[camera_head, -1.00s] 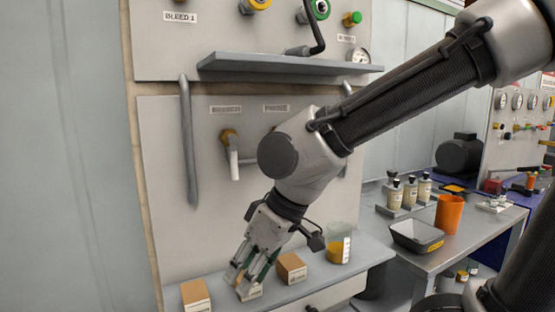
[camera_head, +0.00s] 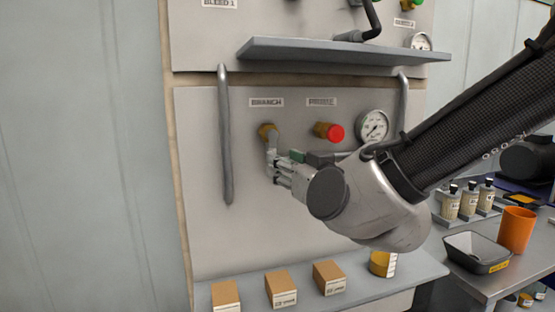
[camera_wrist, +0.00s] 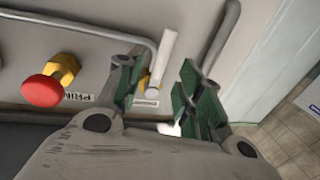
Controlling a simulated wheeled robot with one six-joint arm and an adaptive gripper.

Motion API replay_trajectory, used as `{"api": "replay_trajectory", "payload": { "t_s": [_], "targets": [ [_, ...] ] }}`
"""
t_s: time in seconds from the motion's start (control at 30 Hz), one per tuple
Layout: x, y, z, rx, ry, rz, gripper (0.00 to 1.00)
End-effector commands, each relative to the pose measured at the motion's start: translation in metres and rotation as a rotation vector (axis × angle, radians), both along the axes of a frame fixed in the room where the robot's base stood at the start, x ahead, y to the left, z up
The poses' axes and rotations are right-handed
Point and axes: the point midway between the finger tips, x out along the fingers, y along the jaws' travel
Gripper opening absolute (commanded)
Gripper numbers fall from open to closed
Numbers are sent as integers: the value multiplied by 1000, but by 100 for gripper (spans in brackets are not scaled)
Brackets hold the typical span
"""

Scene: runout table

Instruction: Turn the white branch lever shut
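The white branch lever (camera_head: 271,146) hangs down from its brass valve body (camera_head: 266,131) under the BRANCH label (camera_head: 266,102). My gripper (camera_head: 279,171) is at the lower part of the lever, coming from the right. In the wrist view the white lever (camera_wrist: 168,45) shows in the gap between the two green-padded fingers of my gripper (camera_wrist: 160,77). The fingers stand apart, one on each side of it, with room visible between lever and pads. Whether either finger touches the lever cannot be told. The lever's lower end is partly hidden by the fingers in the head view.
A red knob (camera_head: 336,132) on a brass fitting and a gauge (camera_head: 373,126) sit right of the lever. Vertical grey handles (camera_head: 226,140) flank the panel. A shelf (camera_head: 345,50) juts out above.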

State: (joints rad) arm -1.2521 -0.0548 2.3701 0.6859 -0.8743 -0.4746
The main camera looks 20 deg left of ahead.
Motion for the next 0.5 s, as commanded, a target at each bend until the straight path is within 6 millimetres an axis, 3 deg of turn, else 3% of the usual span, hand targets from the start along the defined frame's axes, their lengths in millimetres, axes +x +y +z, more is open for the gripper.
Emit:
{"api": "replay_trajectory", "payload": {
  "t_s": [0.3,0.5],
  "targets": [
    [37,33,-1,0,3,-1,36],
    [43,39,-1,-1,2,1,36]
  ]
}}
